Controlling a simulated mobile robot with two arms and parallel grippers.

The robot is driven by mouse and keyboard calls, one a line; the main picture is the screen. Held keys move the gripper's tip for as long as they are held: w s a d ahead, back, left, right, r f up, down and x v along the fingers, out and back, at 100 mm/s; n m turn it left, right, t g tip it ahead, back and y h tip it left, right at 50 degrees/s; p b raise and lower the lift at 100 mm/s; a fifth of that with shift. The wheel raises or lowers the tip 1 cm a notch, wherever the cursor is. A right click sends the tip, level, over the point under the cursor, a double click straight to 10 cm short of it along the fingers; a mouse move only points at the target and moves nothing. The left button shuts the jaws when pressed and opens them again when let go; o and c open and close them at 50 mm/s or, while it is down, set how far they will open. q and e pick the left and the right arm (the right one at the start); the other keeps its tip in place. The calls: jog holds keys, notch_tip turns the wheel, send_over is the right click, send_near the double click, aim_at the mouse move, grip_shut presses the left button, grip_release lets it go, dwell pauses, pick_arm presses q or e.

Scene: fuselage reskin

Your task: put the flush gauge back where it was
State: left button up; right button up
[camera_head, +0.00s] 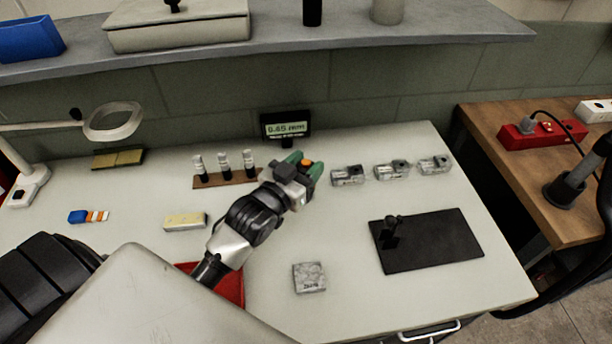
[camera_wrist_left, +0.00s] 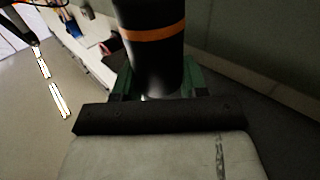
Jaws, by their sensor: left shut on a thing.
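The flush gauge, a black cylinder with an orange band (camera_wrist_left: 152,34), is held between the green fingers of my left gripper (camera_wrist_left: 155,82) in the left wrist view. In the head view, my left gripper (camera_head: 303,166) is over the back of the white bench, in front of the small display (camera_head: 286,129) reading about 0.65 mm. Only a small orange part of the gauge (camera_head: 306,162) shows there; the rest is hidden by the gripper. A black mat (camera_head: 440,243) with a small black upright holder (camera_head: 391,230) lies at the bench's right. My right gripper is not seen.
A brown rack with several small bottles (camera_head: 224,165) stands left of the gripper, and several clear-grey blocks (camera_head: 392,169) stand right. A grey engraved block (camera_head: 309,277), a yellow-white block (camera_head: 185,221) and a red tray (camera_head: 233,288) lie nearer. A shelf (camera_head: 380,37) overhangs the back.

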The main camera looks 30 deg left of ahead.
pick_arm(q)
jog(key=shift+f, duration=1.75)
jog(key=shift+f, duration=0.1)
jog(key=shift+f, duration=0.5)
jog(key=o, duration=1)
jog(key=shift+r, duration=0.45)
jog(key=s, duration=0.5)
jog(key=s+a+b, duration=0.1)
jog(key=s, duration=0.1)
jog(key=shift+s+r, duration=0.15)
jog(key=shift+s, duration=0.1)
